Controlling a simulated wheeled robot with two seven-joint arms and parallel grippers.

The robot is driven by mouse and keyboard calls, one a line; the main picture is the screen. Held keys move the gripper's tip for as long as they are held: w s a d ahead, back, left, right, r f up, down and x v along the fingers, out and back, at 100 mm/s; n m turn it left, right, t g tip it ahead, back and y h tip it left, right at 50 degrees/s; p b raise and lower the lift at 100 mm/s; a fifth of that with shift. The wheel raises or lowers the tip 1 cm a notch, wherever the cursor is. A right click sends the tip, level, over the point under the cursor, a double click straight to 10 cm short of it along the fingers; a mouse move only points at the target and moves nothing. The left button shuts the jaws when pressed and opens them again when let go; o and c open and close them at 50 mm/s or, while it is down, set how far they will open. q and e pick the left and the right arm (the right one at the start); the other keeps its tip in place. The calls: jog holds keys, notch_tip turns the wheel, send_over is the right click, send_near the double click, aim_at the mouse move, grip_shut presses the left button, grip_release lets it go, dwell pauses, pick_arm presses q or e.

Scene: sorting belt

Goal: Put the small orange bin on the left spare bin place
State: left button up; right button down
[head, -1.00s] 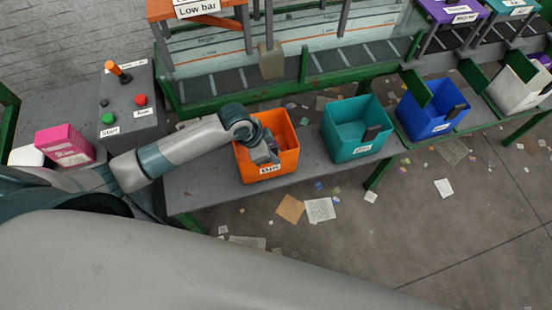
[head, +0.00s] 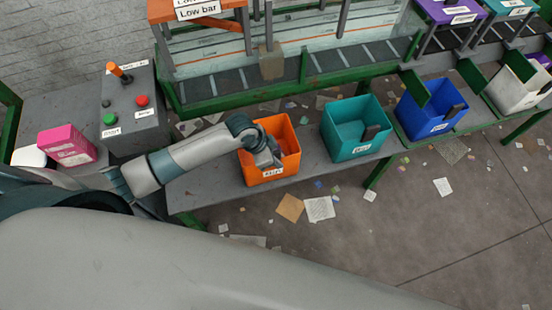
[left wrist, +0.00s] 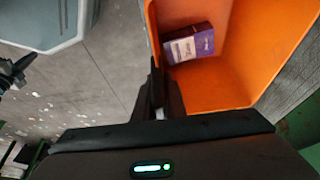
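The small orange bin (head: 259,171) is on or just above the grey bench, left of the teal bin. A dark purple box (left wrist: 190,44) lies inside it in the left wrist view. The fingertips are partly hidden. I cannot pick out a marked left spare bin place.
The bare bench (head: 205,187) shows left of the orange bin. The teal bin (head: 345,150) and blue bin (head: 425,125) stand to the right. The button box (head: 128,110) and pink box (head: 66,146) are at left. The belt's green rail (head: 215,106) runs behind.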

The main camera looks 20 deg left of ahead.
pick_arm(q)
jog(key=o, duration=0.4)
jog(key=v, duration=1.2)
jog(key=shift+b, duration=0.45)
jog(key=shift+r, duration=0.1)
